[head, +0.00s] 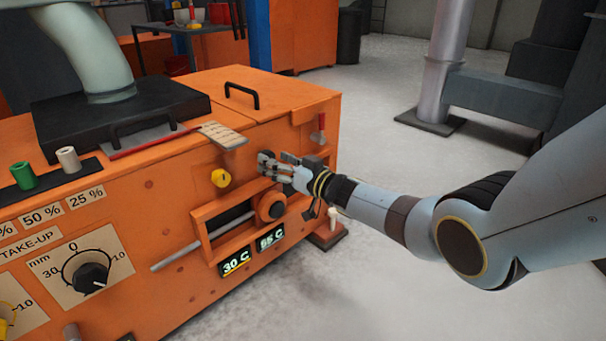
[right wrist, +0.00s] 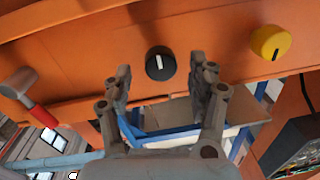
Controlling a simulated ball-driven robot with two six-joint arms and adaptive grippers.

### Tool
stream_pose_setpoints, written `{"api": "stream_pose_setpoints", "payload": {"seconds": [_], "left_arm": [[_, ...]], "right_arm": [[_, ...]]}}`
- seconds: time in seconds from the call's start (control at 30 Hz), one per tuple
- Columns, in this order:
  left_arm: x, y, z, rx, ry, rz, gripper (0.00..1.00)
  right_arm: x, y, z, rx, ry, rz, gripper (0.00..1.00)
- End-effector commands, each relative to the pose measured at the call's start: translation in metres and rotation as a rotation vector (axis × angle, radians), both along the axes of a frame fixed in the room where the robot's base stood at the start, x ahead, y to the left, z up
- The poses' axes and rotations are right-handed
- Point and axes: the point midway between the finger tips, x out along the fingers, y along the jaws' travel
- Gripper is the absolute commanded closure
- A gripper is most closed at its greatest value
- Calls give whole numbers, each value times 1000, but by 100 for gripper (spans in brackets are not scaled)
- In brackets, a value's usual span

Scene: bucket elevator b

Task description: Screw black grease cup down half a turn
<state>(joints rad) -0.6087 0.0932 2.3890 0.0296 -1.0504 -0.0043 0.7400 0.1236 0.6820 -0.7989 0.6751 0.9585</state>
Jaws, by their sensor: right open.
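The black grease cup (right wrist: 160,63) is a round black knob with a white line across its face, on the orange machine wall in the right wrist view. The line stands nearly upright there. In the head view the cup is not discernible, probably behind my gripper. My right gripper (head: 270,162) points at the orange wall. In the right wrist view its two fingers (right wrist: 166,78) are apart, one to each side of the cup, with gaps between. They hold nothing. My left gripper is not in view.
A yellow grease cup (head: 221,178) sits left of my gripper; it also shows in the right wrist view (right wrist: 271,42). A red-handled lever (head: 319,132) is to the right. Below are an orange take-up frame (head: 205,222) and temperature displays (head: 236,263).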

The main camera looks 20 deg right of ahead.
Motion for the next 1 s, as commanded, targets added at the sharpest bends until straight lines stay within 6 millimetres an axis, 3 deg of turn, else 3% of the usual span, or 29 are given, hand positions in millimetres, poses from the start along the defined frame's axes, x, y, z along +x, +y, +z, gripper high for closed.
{"api": "stream_pose_setpoints", "payload": {"seconds": [0.3,0.43,0.6,1.0], "left_arm": [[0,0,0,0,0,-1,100],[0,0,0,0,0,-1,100],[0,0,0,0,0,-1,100],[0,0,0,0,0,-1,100]], "right_arm": [[-60,-27,-2,-4,4,0,41],[-76,-34,-2,-1,3,-1,41],[-85,-38,-1,-2,2,-1,41],[-85,-38,-1,-1,3,-1,41]]}}
